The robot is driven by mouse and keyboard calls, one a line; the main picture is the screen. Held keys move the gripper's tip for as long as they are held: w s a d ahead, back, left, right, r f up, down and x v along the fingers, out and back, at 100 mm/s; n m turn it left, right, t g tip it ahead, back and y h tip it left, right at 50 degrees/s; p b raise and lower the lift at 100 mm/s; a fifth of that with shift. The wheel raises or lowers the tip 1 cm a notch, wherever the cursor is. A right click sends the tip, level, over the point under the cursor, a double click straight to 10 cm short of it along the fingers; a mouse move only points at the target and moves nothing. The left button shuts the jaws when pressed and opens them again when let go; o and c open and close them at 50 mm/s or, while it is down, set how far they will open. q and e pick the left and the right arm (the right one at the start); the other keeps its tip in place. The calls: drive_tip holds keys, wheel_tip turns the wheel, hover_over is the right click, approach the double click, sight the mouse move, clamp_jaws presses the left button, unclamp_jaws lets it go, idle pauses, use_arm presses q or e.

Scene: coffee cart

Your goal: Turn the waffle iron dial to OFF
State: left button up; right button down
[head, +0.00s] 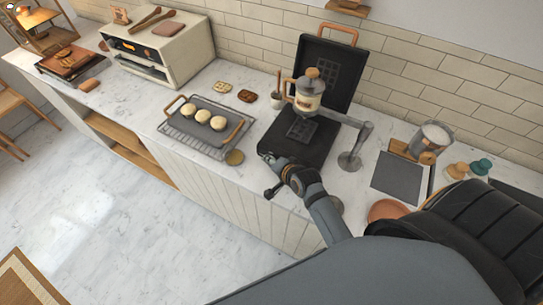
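The black waffle iron (285,149) sits on the counter near its front edge. Its lid (343,68) stands open against the wall side, with a copper-coloured handle on top. My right gripper (268,175) is at the front of the waffle iron, by the counter's front edge. Its two dark fingers appear spread apart, one near the iron's front corner and one lower. I cannot make out the dial or its setting; the front face is hidden from this angle and by the gripper. My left gripper is not in view.
To the left is a rack (174,131) with a tray of round buns. A toaster oven (180,51) is farther left. A dark mat (397,178) and a canister (431,138) are right.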

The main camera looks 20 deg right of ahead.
idle(0.3)
drive_tip(key=c, duration=1.3)
unclamp_jaws()
drive_tip(key=shift+c, duration=0.2)
drive_tip(key=v, duration=1.2)
drive_tip(key=shift+w, duration=0.1)
